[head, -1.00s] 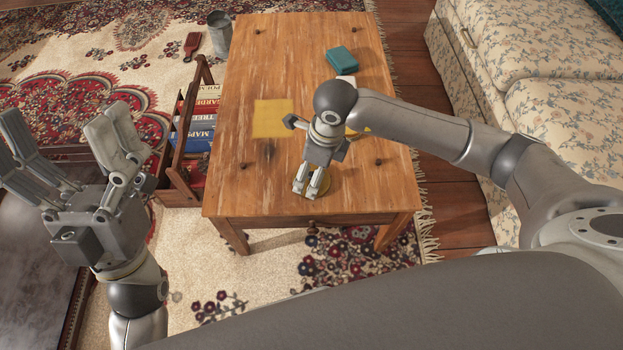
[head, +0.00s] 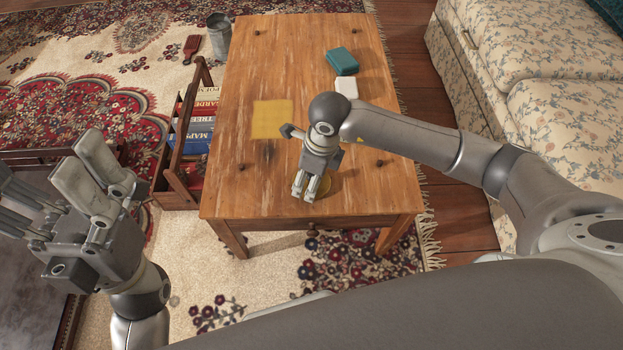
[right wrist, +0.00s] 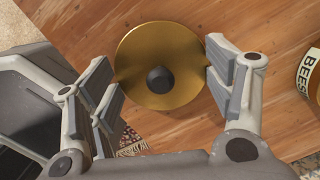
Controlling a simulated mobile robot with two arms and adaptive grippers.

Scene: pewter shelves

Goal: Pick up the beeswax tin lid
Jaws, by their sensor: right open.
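The beeswax tin lid (right wrist: 160,72) is a round golden disc with a dark central knob, lying on the wooden table. In the head view the lid (head: 323,189) shows only partly beside my right fingers. My right gripper (head: 305,192) is open just over it. In the right wrist view its fingers are on either side of the knob, overlapping or close to the lid's rim; I cannot tell whether they touch. The beeswax tin (right wrist: 312,78), with a cream label, is cut off at the right edge there. My left gripper (head: 40,178) is open and empty, left of the table.
The table (head: 240,180) also carries a yellow cloth (head: 271,119), a teal box (head: 342,61) and a white block (head: 346,87). A wooden rack of books (head: 183,160) stands at its left, near a metal bucket (head: 219,36). A floral sofa (head: 540,80) is at the right.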

